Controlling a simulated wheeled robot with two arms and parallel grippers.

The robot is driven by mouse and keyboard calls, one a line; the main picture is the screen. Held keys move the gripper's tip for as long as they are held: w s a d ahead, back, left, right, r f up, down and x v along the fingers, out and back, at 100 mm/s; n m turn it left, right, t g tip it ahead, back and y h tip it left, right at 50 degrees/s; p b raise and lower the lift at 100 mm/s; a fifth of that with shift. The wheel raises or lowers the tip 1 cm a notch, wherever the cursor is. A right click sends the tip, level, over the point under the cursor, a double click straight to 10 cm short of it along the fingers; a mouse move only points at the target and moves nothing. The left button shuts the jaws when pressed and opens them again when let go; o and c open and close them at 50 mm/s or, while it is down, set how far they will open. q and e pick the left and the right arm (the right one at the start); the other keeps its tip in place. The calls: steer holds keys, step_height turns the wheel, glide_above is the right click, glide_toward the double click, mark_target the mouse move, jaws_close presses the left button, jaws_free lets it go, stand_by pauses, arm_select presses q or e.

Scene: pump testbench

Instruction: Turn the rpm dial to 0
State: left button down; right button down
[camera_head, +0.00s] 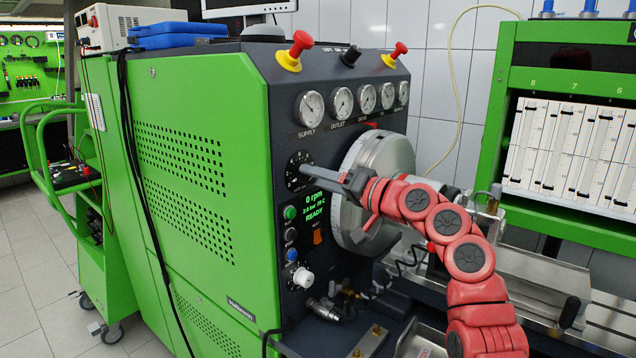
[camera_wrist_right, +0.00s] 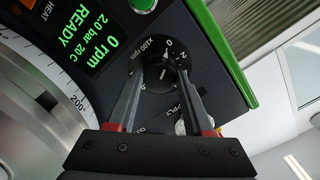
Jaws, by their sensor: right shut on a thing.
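The rpm dial (camera_head: 296,180) is a round black dial with white markings on the dark front panel, below the supply gauge. It also shows in the right wrist view (camera_wrist_right: 168,49), with "x100 rpm", a 0 and a 2 readable. My right gripper (camera_head: 308,170) reaches it from the right and is shut on its knob, with one finger on each side in the wrist view (camera_wrist_right: 163,76). The fingers hide part of the dial, and I cannot tell exactly where its pointer stands. The green display (camera_head: 314,203) reads 0 rpm and READY. My left gripper is not in view.
A large grey metal disc (camera_head: 393,153) stands close right of the dial, behind my right arm. Several gauges (camera_head: 342,102) and red knobs (camera_head: 302,42) sit above. Buttons (camera_head: 290,213) and a white knob (camera_head: 303,277) sit below.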

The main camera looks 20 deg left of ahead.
steer(key=shift+n, duration=0.3)
steer(key=shift+c, duration=1.4)
jaws_free()
steer(key=b+v, duration=0.1)
steer(key=v, duration=1.6)
steer(key=shift+d+b, duration=0.2)
steer(key=shift+b, duration=0.2)
